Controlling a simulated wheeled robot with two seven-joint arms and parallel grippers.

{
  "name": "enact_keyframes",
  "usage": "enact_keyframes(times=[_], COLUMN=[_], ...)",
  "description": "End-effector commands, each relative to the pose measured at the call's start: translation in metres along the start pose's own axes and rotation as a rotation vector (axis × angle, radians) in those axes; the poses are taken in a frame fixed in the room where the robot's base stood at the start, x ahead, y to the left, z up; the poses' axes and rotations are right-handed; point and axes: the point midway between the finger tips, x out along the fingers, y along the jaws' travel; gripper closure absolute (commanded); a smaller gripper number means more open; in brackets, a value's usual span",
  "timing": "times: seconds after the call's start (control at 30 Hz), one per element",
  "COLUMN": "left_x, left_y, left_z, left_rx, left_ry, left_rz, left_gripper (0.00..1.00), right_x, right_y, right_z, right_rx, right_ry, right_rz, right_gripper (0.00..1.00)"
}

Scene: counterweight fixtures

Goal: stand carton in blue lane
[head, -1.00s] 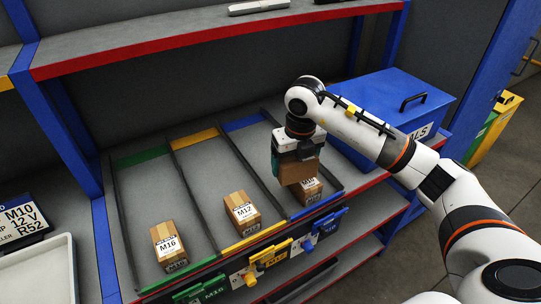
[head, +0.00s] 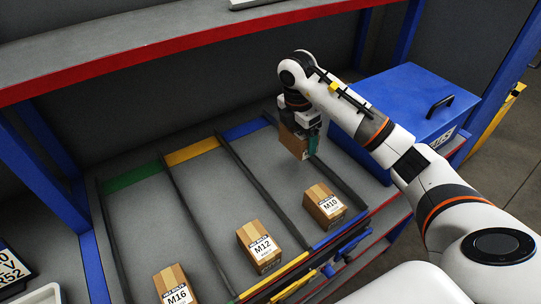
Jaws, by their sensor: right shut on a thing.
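My right gripper (head: 301,136) is shut on a brown carton (head: 293,142), held over the back part of the blue lane (head: 275,155). The carton looks tilted, and I cannot tell how far above the lane floor it is. A carton labelled M10 (head: 324,204) sits at the front of the blue lane, apart from the held one. My left gripper is not in view.
A carton labelled M12 (head: 261,246) sits in the yellow lane, and one labelled M16 (head: 175,286) in the green lane. Dark dividers separate the lanes. A blue box with a black handle (head: 408,105) stands right of the blue lane. A red-edged shelf (head: 190,38) runs above.

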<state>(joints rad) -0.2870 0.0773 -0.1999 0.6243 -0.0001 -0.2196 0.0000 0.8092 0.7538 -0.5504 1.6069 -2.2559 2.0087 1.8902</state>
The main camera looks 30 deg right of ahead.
Motion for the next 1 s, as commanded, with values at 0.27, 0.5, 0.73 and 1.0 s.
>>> enact_keyframes(times=[0.27,0.5,0.73,1.0], left_x=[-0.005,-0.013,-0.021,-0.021], left_y=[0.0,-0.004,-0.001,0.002], left_z=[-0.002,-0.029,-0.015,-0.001], left_rx=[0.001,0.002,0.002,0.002], left_ry=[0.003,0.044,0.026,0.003], left_rz=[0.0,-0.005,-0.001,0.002], left_gripper=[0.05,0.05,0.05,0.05], right_x=[0.036,0.063,0.093,0.099], right_y=[0.001,0.001,0.001,0.0], right_z=[0.004,0.008,0.011,0.012], right_rx=[0.009,0.009,0.008,0.007], right_ry=[-0.002,-0.001,0.0,0.0], right_rz=[0.006,0.003,0.002,-0.001], right_gripper=[0.48,0.48,0.48,0.48])
